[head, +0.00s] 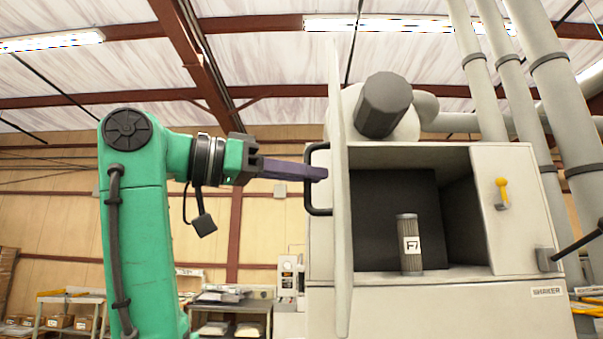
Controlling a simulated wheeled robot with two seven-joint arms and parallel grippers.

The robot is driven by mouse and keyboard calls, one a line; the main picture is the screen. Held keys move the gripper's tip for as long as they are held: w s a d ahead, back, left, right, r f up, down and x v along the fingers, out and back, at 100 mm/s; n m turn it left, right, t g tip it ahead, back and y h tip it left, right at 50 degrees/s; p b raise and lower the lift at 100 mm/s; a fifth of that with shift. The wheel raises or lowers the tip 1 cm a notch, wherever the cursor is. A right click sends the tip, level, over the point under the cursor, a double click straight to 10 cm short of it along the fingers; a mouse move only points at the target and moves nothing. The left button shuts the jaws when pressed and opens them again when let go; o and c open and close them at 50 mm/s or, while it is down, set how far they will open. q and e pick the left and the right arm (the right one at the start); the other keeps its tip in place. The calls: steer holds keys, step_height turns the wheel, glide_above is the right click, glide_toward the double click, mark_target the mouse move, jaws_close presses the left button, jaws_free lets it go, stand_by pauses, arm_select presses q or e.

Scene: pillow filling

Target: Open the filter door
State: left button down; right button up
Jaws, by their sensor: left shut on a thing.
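The filter door (339,230) is a pale panel on the left side of the machine's opening. It stands swung outward and shows nearly edge-on. A black handle (311,208) sits on its left face. My left gripper (318,174) is shut on this handle near its upper part. Inside the open compartment (395,185) a grey cylindrical filter (409,246) with a white label stands upright. My right gripper is not in view.
The machine body (450,312) is marked SHAKER and has a yellow-handled switch (502,192) to the right of the opening. Large pipes (556,90) rise at the right. Shelves with boxes (235,310) stand behind at lower left.

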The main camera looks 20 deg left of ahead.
arm_select(q)
steer(key=shift+d+r, duration=0.15)
steer(key=c, duration=0.9)
jaws_free()
steer(key=shift+w+d, duration=0.1)
steer(key=shift+w, duration=0.05)
steer(key=b+v, duration=0.3)
steer(key=v, duration=1.1)
steer(key=shift+s+a, duration=0.25)
steer(key=shift+w, duration=0.1)
